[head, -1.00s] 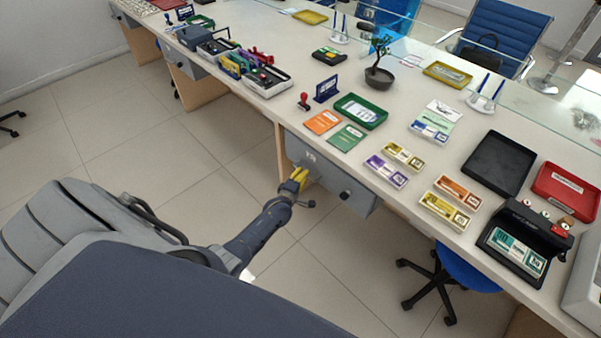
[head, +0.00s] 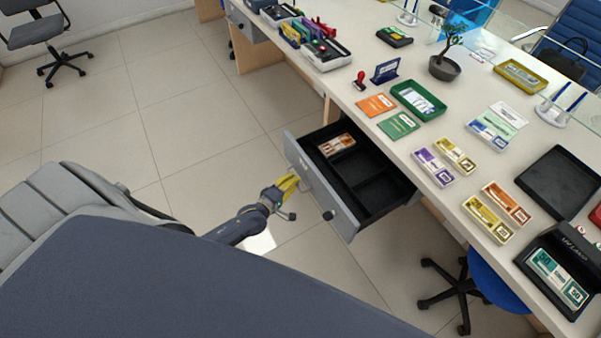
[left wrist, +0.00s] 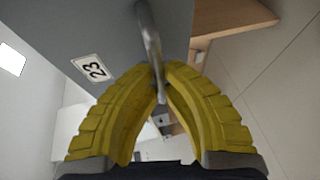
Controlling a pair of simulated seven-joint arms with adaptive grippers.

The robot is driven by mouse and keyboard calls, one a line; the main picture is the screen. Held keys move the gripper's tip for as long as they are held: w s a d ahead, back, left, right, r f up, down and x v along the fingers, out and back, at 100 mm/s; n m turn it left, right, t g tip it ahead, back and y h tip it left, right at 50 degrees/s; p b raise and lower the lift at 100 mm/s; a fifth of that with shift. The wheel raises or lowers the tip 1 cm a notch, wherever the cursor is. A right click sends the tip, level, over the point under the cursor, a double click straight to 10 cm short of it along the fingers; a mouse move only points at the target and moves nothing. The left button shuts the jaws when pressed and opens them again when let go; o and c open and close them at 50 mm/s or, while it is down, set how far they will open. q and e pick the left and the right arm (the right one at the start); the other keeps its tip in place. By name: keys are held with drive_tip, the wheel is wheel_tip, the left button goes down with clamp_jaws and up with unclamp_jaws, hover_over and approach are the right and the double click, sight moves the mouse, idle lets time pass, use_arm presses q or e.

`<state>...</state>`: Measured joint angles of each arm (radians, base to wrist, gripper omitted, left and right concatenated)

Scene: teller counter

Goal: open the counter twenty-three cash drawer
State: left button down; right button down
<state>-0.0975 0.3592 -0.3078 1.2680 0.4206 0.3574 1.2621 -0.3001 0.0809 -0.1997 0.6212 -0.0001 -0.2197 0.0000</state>
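The grey counter drawer (head: 345,220) stands pulled out from under the counter, showing its black divided inside. A bundle of banknotes (head: 337,146) lies in a far compartment. In the left wrist view its front (left wrist: 62,30) carries a "23" label (left wrist: 93,68). A round dark lock or knob (head: 328,215) is on the front. My left gripper (head: 293,181) is at the metal bar handle. In the left wrist view the yellow fingers (left wrist: 161,70) close together around the handle (left wrist: 150,35). My right gripper is not in view.
The counter top (head: 370,140) holds cards, a green tray (head: 418,100), a plant (head: 445,66) and several banknote bundles. A blue chair (head: 490,285) stands under the counter at the right.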

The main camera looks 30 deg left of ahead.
use_arm(q)
drive_tip(key=shift+s+a, duration=0.55)
drive_tip(key=shift+s, duration=0.2)
drive_tip(key=shift+s+a, duration=0.5)
drive_tip(key=shift+s, duration=0.2)
drive_tip(key=c, duration=1.5)
unclamp_jaws()
drive_tip(key=v, duration=1.2)
